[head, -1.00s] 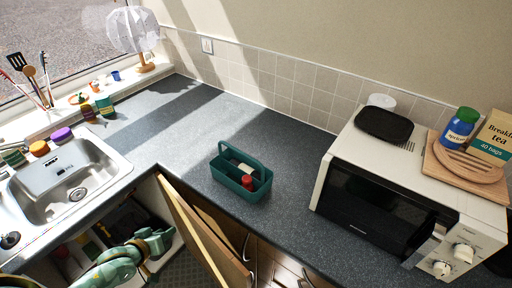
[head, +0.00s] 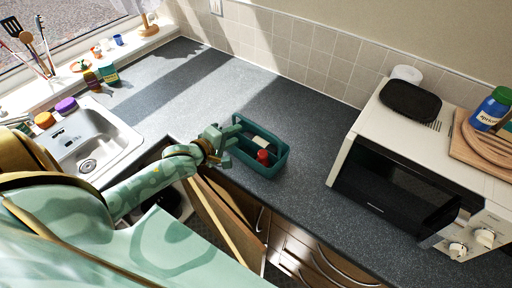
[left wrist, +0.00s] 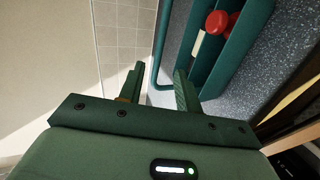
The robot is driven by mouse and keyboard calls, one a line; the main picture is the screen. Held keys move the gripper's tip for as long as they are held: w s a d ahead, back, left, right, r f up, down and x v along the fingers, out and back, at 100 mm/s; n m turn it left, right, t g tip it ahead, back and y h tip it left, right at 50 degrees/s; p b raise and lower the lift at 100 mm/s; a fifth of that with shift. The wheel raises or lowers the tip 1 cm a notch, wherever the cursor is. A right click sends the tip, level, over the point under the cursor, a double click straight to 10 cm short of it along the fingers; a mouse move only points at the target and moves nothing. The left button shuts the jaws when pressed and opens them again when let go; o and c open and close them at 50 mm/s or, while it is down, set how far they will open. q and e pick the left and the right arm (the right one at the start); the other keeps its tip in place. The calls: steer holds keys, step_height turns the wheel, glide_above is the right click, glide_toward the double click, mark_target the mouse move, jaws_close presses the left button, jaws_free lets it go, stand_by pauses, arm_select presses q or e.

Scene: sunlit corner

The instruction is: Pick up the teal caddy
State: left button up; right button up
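The teal caddy (head: 254,164) stands upright on the dark worktop, with a red-topped item (head: 263,157) and a pale item inside. My left gripper (head: 222,142) is at the caddy's left side, by its handle. In the left wrist view the caddy (left wrist: 240,48) fills the upper right. There my left gripper (left wrist: 159,72) has its two fingers apart, and the teal handle (left wrist: 159,45) shows in the gap between them. I cannot tell whether a finger touches it. My right gripper is in neither view.
A white microwave (head: 350,150) stands to the right, with a black dish (head: 410,100) on top. A sink (head: 85,145) is at the left. An open cupboard door (head: 222,222) stands below the front edge. The worktop behind the caddy is clear.

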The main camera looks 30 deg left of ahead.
mark_target(254, 126)
arm_select(q)
steer(key=x, duration=0.5)
steer(key=shift+w+d+b, duration=0.1)
steer(key=shift+b, duration=0.2)
steer(key=shift+w+f, duration=0.2)
steer(key=shift+w, duration=0.3)
steer(key=x, duration=0.2)
steer(key=b+x, duration=0.1)
steer(key=x, duration=0.1)
steer(key=shift+w+d+f, duration=0.15)
steer(key=shift+w+d, duration=0.1)
steer(key=shift+w, duration=0.05)
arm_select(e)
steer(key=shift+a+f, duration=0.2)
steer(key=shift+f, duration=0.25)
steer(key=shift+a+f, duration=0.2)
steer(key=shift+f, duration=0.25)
arm_select(q)
jaws_close()
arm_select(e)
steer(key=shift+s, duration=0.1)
